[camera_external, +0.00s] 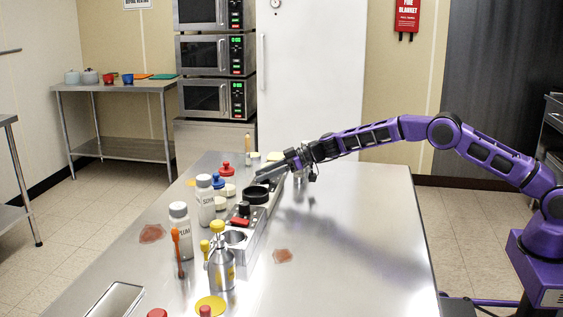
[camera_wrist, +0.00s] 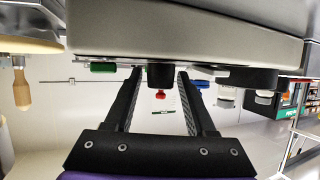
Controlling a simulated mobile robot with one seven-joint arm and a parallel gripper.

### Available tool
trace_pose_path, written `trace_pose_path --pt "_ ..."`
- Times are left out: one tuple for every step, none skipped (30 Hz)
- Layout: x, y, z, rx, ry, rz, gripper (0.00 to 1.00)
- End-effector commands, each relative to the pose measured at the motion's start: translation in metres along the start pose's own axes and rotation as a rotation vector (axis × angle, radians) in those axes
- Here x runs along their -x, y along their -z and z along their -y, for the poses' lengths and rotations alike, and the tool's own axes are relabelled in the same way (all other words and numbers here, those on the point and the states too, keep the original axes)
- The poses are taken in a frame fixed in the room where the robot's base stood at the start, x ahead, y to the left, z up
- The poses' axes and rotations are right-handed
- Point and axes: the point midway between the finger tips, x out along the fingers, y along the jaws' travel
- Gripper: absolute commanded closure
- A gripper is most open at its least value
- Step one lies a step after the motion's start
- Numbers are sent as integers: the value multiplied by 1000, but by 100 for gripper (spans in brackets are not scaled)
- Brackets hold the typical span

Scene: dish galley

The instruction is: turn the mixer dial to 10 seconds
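The mixer appears to be the grey-metal unit (camera_external: 255,240) along the left-middle of the steel table, with a black round cup platform (camera_external: 258,194), a black knob (camera_external: 243,208) and a red switch (camera_external: 240,221). My gripper (camera_external: 264,177) is low over the unit's far end, beyond the black platform. In the wrist view, my gripper (camera_wrist: 160,70) is open, its two dark fingers apart. A short black knob (camera_wrist: 160,76) shows between the fingertips under a grey body (camera_wrist: 190,35); I cannot tell whether they touch it. The dial's marks cannot be read.
White labelled bottles (camera_external: 180,228), a pump can (camera_external: 221,268) and red- and blue-capped containers (camera_external: 218,181) crowd the left of the unit. An orange spoon (camera_external: 177,250) stands nearby. The table's right side (camera_external: 370,260) is clear. Stacked microwaves (camera_external: 215,55) stand behind.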

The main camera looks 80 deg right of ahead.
Motion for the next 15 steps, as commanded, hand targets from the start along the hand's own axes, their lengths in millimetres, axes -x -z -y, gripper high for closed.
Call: trace_pose_path --pt "0 0 0 0 0 0 56" --pt "0 0 0 0 0 0 61" --pt "0 0 0 0 0 0 68" --pt "0 0 0 0 0 0 74" --pt "0 0 0 0 0 0 79" --pt "0 0 0 0 0 0 86" --pt "0 0 0 0 0 0 92" --pt "0 0 0 0 0 0 97" --pt "0 0 0 0 0 0 100" --pt "0 0 0 0 0 0 100" --pt "0 0 0 0 0 0 100" --pt "0 0 0 -1 0 0 100" --pt "0 0 0 -1 0 0 100" --pt "0 0 0 -1 0 0 100" --pt "0 0 0 -2 -2 0 100"
